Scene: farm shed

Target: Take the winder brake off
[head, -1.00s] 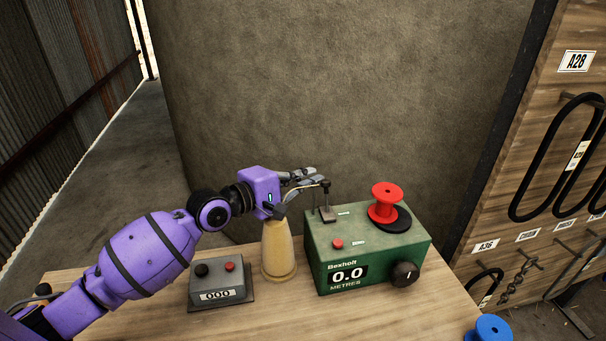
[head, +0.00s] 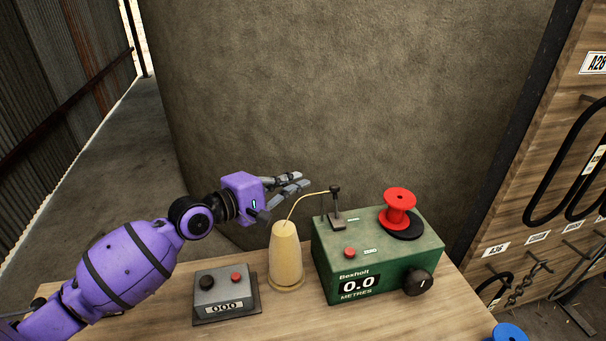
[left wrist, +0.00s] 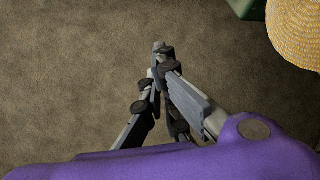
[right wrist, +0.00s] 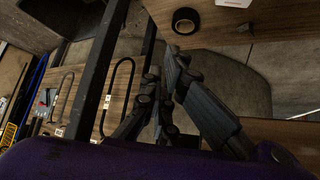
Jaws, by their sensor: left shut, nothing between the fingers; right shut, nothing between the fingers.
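The green winder (head: 395,262) stands on the bench, its display reading 0.0 metres. On its top are a small upright black-topped lever (head: 336,205), a red button (head: 350,252) and a red spool (head: 398,208) above a black disc. A black knob (head: 417,282) is on its front. I cannot tell which part is the brake. My left gripper (head: 306,181) is shut and empty, above and left of the lever and apart from it. It also shows in the left wrist view (left wrist: 162,52). My right gripper (right wrist: 160,65) is shut and empty, seen only in the right wrist view.
A beige yarn cone (head: 286,258) stands left of the winder, its thread running up toward the lever. A grey counter box (head: 224,292) is farther left. A black tape roll (right wrist: 185,20) shows in the right wrist view.

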